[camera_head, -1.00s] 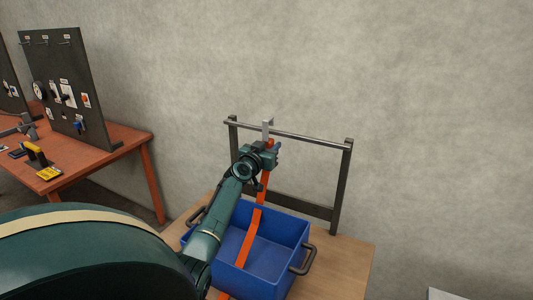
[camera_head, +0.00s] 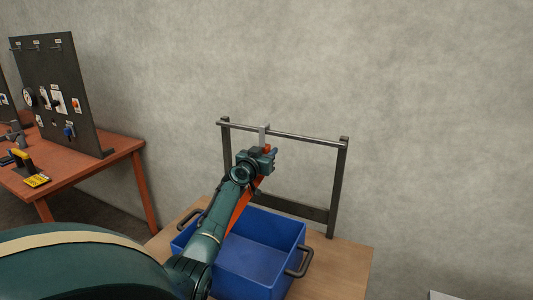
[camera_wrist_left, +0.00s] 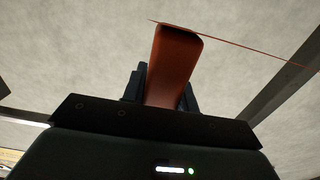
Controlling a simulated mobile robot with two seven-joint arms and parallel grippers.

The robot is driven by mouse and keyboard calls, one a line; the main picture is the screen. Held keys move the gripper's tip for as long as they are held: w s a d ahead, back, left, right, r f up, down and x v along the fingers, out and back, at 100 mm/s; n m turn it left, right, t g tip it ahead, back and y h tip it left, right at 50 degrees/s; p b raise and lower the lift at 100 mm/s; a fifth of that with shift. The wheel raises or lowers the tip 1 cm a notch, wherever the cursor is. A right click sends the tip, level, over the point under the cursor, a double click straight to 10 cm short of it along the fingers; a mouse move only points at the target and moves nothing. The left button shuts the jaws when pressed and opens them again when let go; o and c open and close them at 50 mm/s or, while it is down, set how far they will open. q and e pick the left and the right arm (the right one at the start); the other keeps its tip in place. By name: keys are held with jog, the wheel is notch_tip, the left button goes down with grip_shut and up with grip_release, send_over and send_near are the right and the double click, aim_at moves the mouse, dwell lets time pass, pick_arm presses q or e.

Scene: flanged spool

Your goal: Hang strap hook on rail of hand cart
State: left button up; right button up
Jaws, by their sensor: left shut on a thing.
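My left gripper (camera_head: 267,155) is shut on the orange strap hook just below the rail (camera_head: 310,138) of the hand cart. The grey metal hook (camera_head: 263,133) sticks up from the gripper and overlaps the rail, its top just above it. I cannot tell whether it sits over the rail or only in front of it. The orange strap (camera_head: 240,205) hangs down beside my forearm, partly hidden by it. In the left wrist view, the orange piece (camera_wrist_left: 172,65) stands between the dark fingers. My right gripper is not in view.
A blue bin (camera_head: 262,252) with dark handles stands on the cart's wooden deck (camera_head: 340,260) below the rail. Dark posts (camera_head: 338,190) carry the rail close to the grey wall. A red-brown table (camera_head: 95,160) with a pegboard (camera_head: 60,90) stands at the left.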

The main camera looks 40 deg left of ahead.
pick_arm(q)
jog(key=o, duration=1.1)
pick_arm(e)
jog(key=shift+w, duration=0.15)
pick_arm(q)
jog(key=shift+o, duration=0.2)
jog(key=shift+s, duration=0.1)
jog(key=p+v, duration=0.2)
jog(key=v, duration=1.1)
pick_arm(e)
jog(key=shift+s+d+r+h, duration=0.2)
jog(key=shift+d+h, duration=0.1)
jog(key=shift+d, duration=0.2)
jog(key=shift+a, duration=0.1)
